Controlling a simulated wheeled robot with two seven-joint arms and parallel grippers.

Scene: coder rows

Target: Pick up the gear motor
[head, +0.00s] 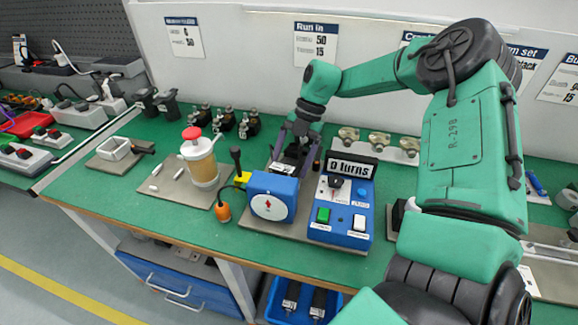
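My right gripper (294,155) points down behind the blue run-in device, its fingers around or just over a dark part. That part is largely hidden, so I cannot tell whether it is a gear motor or whether the fingers grip it. Several small dark motor-like units (224,121) stand on the green bench to the left of the gripper; which is the gear motor is not clear. The blue control box (341,212) has a "0 turns" display, a green button and a white button. A blue dial unit (272,197) stands beside it. My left gripper is not in view.
A pot with a red knob (200,157) stands on a grey plate at left. A black-handled lever (237,161) and an orange-handled tool (223,211) are near the dial. Several brass-coloured parts (379,141) line the back. Bare green bench (130,192) shows at front left.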

